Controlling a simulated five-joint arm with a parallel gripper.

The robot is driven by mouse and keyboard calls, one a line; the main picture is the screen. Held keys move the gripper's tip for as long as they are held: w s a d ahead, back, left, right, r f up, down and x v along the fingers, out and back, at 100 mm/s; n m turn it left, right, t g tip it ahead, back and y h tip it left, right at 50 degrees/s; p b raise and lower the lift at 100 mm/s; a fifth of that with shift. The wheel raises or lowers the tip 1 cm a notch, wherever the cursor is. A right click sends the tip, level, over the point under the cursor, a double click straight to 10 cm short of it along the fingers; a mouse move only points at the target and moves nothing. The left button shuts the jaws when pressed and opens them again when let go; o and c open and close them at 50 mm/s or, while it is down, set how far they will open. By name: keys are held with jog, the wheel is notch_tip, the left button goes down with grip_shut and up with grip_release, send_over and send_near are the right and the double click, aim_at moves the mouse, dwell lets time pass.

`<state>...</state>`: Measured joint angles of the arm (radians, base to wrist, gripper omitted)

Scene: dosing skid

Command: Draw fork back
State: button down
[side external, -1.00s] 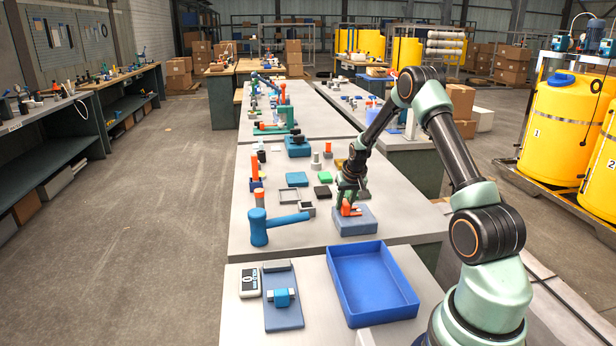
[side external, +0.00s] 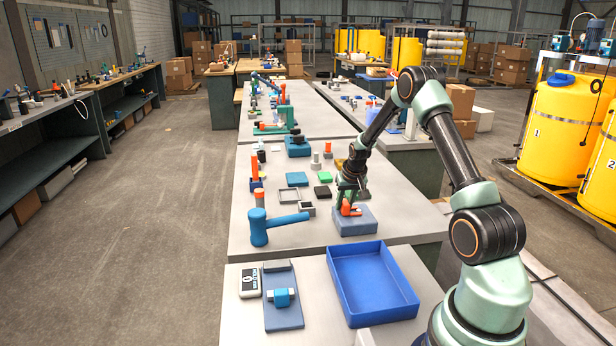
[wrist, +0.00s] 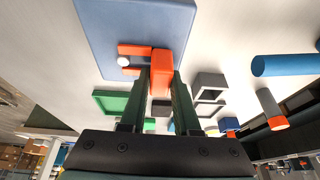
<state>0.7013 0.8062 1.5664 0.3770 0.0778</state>
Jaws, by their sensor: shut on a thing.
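The orange fork (wrist: 162,62) lies on a blue-grey block (wrist: 215,20). In the wrist view its two prongs point left, with a white round pin (wrist: 123,61) between them near their tips. My gripper (wrist: 163,78) is shut on the fork's upright orange end, one finger on each side. In the side external view my gripper (side external: 350,196) points down over the block (side external: 368,222), and the orange fork (side external: 349,209) shows at its fingertips. The pin cannot be made out in that view.
A blue mallet (side external: 272,224) lies left of the block. A blue tray (side external: 408,308) stands in front on the near table. Small open frames (side external: 289,196) and other parts sit behind and left. Bare tabletop lies between mallet and block.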

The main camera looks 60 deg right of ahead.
jog(key=shift+w+a, duration=1.25)
jog(key=shift+a, duration=0.05)
jog(key=c, duration=0.6)
grip_release()
jog(key=shift+c, duration=0.2)
jog(key=shift+s+r, duration=0.2)
jog(key=shift+r, duration=0.25)
jog(key=v, duration=1.1)
